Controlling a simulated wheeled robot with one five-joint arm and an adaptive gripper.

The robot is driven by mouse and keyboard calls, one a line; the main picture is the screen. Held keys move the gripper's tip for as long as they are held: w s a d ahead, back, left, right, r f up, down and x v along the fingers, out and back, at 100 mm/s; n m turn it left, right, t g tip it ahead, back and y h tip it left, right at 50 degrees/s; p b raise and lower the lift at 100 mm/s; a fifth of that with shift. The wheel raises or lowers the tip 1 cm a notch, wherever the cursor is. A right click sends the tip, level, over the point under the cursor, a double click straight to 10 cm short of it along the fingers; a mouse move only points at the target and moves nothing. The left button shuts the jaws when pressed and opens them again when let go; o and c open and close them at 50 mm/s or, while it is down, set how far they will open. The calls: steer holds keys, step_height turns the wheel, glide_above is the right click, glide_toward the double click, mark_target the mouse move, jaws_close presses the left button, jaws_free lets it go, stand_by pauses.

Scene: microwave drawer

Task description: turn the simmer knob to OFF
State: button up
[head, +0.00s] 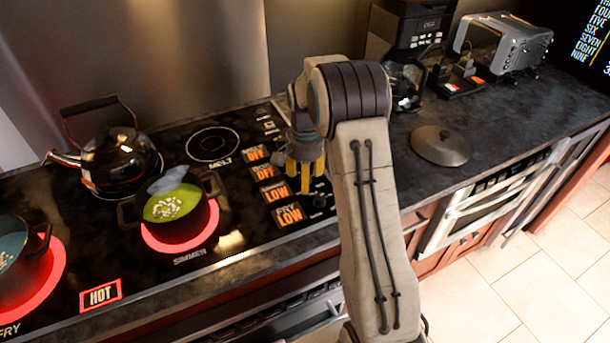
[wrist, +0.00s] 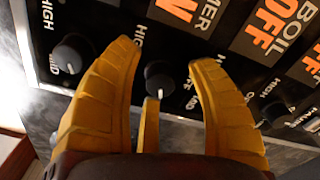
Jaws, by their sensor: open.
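My gripper (head: 304,188) hangs over the stove's control strip in the head view, its yellow fingers pointing down. In the wrist view its fingers (wrist: 165,58) are spread apart, and a small black knob (wrist: 158,78) sits between them. This knob appears to be the simmer knob, lying near the partly visible label ending in "MER" with an orange "W" (wrist: 187,12). In the head view the orange LOW display (head: 277,192) is lit, and my gripper hides most of the knobs. I cannot tell whether any finger touches the knob.
Another knob (wrist: 70,54) is on the left and one (wrist: 278,113) on the right, near the BOIL OFF display (wrist: 270,25). A pot of green soup (head: 172,205) stands on the glowing SIMMER burner. A kettle (head: 112,155) and a lid (head: 440,145) are farther off.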

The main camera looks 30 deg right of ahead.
steer(key=shift+c, duration=0.5)
jaws_close()
steer(key=n, duration=0.3)
steer(key=shift+s+f, duration=0.1)
steer(key=n+b, duration=0.1)
steer(key=n, duration=0.2)
steer(key=shift+n, duration=0.4)
steer(key=n, duration=0.3)
steer(key=shift+s+n, duration=0.1)
steer(key=shift+n, duration=1.9)
